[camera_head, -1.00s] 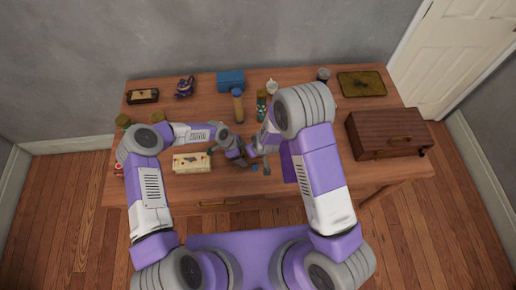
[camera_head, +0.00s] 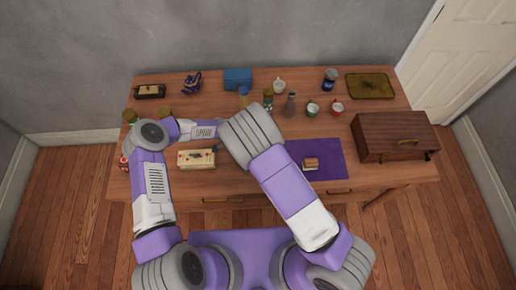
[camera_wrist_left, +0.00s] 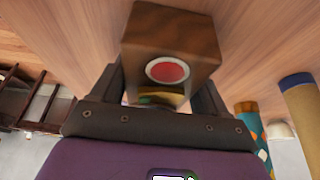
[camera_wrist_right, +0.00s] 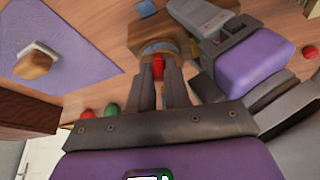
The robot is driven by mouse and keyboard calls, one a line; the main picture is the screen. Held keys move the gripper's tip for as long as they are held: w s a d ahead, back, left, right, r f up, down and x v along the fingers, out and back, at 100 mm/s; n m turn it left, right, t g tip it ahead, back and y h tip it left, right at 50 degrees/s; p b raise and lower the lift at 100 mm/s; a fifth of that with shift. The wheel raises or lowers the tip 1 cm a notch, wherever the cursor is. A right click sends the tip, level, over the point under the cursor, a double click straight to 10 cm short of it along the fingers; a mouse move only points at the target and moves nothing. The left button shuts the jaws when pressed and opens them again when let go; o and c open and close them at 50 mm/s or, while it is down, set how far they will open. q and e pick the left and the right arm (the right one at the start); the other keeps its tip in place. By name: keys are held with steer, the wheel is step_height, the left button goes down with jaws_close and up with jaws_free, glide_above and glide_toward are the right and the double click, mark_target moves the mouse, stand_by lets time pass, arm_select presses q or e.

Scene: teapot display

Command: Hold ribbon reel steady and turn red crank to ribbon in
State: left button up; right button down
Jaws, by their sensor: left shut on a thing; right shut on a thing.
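The wooden ribbon reel (camera_wrist_left: 170,32) with a red disc on its face fills the top middle of the left wrist view. My left gripper (camera_wrist_left: 160,92) is shut on it, one finger on each side. In the right wrist view, the reel (camera_wrist_right: 154,30) shows a blue band. My right gripper (camera_wrist_right: 159,76) is shut on the red crank (camera_wrist_right: 157,67) at the reel's near side. My left gripper (camera_wrist_right: 222,38) shows just right of the reel there. In the head view, my right arm hides the reel, the crank and both grippers.
A purple mat (camera_head: 332,168) with a small brown-and-white block (camera_head: 310,163) lies right of my right arm. A wooden chest (camera_head: 390,138) stands at the right. A pale box (camera_head: 196,160) sits by my left arm. Bottles and cups stand behind.

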stand_by(0.3)
steer(key=c, duration=1.2)
jaws_free()
steer(key=shift+o, duration=0.6)
steer(key=shift+a, duration=0.15)
steer(key=shift+s+a+r, duration=0.1)
steer(key=shift+a+r, duration=0.05)
steer(key=shift+r, duration=0.35)
steer(key=v, duration=0.7)
steer(key=shift+d, duration=0.35)
steer(key=shift+s+f, duration=0.1)
